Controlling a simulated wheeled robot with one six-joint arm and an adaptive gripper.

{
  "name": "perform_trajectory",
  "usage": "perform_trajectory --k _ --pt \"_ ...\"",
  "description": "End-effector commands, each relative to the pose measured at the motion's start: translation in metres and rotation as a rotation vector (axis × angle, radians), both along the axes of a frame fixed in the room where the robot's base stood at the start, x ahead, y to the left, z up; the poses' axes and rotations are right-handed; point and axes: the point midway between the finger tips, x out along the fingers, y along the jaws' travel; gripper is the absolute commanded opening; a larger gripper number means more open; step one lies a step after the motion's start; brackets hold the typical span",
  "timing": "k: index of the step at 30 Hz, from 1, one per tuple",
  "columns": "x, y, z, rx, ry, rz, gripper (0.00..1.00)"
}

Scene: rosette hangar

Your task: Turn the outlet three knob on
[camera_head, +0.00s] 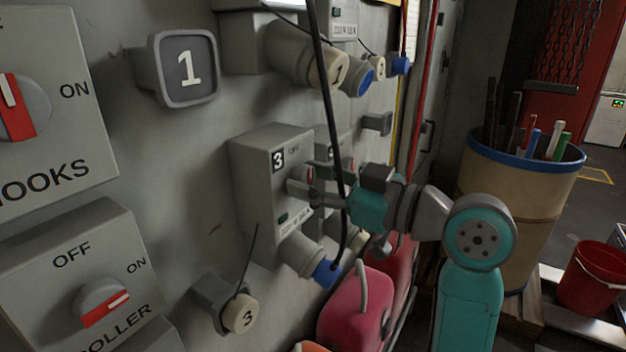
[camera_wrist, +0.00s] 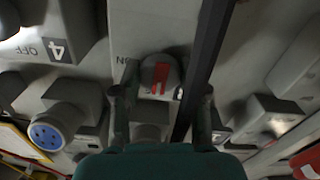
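The outlet three box (camera_head: 262,190) is grey, marked 3, and stands on the wall in the middle of the head view. Its round grey knob with a red and white pointer shows in the wrist view (camera_wrist: 161,76). The pointer runs nearly up and down there, with upside-down lettering to its left. My gripper (camera_head: 310,186) is at the box's face; in the wrist view its fingers (camera_wrist: 167,84) are apart, one on each side of the knob. The left finger looks close to the knob; contact cannot be told. In the head view, the gripper partly hides the knob.
A black cable (camera_head: 324,90) hangs before the box and passes between the knob and the right finger in the wrist view (camera_wrist: 203,70). A blue-ended plug (camera_head: 326,272) sits below. Outlet four (camera_wrist: 62,45) is beside it. Red canisters (camera_head: 352,310) and a bin (camera_head: 515,190) stand nearby.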

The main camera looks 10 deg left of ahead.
Motion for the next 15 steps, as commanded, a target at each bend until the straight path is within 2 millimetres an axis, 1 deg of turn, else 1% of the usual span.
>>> perform_trajectory --k 8,15 --pt "-0.0001 0.0 -0.0001 0.005 0.015 0.0 0.08" --pt "-0.0001 0.0001 -0.0002 0.039 0.106 0.0 0.08"
